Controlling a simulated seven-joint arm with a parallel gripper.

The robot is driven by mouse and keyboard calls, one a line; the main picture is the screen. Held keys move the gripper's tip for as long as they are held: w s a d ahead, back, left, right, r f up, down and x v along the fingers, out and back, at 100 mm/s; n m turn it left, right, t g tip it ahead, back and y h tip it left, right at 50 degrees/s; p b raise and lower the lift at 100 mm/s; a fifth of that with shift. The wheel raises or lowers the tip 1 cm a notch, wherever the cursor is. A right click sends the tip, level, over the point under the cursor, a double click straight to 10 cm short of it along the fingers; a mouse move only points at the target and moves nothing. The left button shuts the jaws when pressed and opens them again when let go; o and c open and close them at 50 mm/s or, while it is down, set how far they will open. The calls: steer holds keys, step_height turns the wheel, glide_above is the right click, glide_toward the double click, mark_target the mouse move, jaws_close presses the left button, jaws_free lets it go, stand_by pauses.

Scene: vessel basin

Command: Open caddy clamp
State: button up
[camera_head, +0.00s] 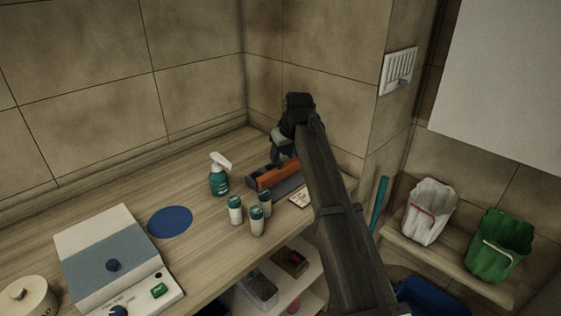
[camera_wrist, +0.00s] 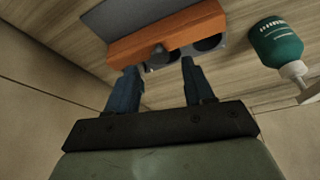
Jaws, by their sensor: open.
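The caddy (camera_head: 288,187) is a low grey rack on the counter by the corner. An orange bar (camera_head: 275,175), apparently its clamp, runs along it. In the wrist view, the orange bar (camera_wrist: 178,32) crosses the upper middle in front of the grey caddy top (camera_wrist: 135,14). A small grey tab sticks out from the bar (camera_wrist: 160,50), with dark round openings (camera_wrist: 208,43) beside it. My gripper (camera_wrist: 158,75) is open, its two blue fingers apart on either side below the tab, with nothing between them. In the head view my gripper (camera_head: 282,153) is just behind the caddy, partly hidden by my arm.
A teal spray bottle (camera_head: 219,180) stands left of the caddy; it also shows in the wrist view (camera_wrist: 275,42). Several white-and-teal vials (camera_head: 257,221) stand in front. A blue disc (camera_head: 170,221) and a grey-blue device (camera_head: 110,262) lie further left. Walls close in behind the caddy.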

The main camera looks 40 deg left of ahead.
mark_target(280, 163)
steer(key=shift+x, duration=2)
steer(key=shift+c, duration=0.3)
jaws_close()
